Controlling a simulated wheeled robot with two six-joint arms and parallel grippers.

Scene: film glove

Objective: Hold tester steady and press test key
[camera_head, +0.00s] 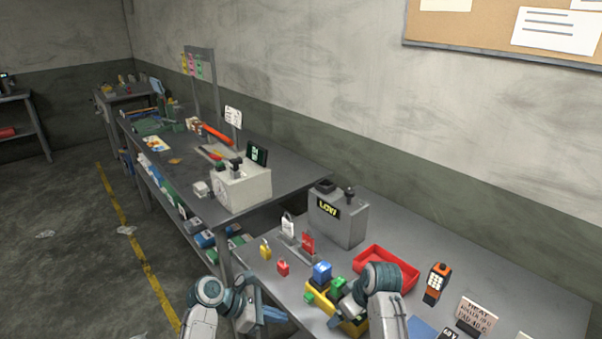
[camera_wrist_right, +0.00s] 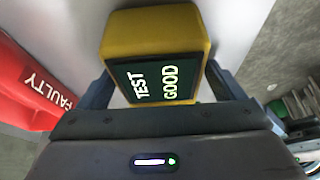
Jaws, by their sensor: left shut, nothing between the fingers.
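The yellow tester (camera_wrist_right: 157,30) fills the middle of the right wrist view, its dark screen reading "TEST GOOD". The fingers of my right gripper (camera_wrist_right: 160,90) lie along both its sides and are shut on it. In the head view, the yellow body (camera_head: 352,328) is partly hidden by my right arm, above the near bench. My left gripper (camera_head: 278,315) is shut and empty to the left of it, apart from it. The test key cannot be made out.
A grey box (camera_head: 352,228), padlocks (camera_head: 283,267), a blue block (camera_head: 322,271) and an orange handheld device (camera_head: 436,283) stand on the bench.

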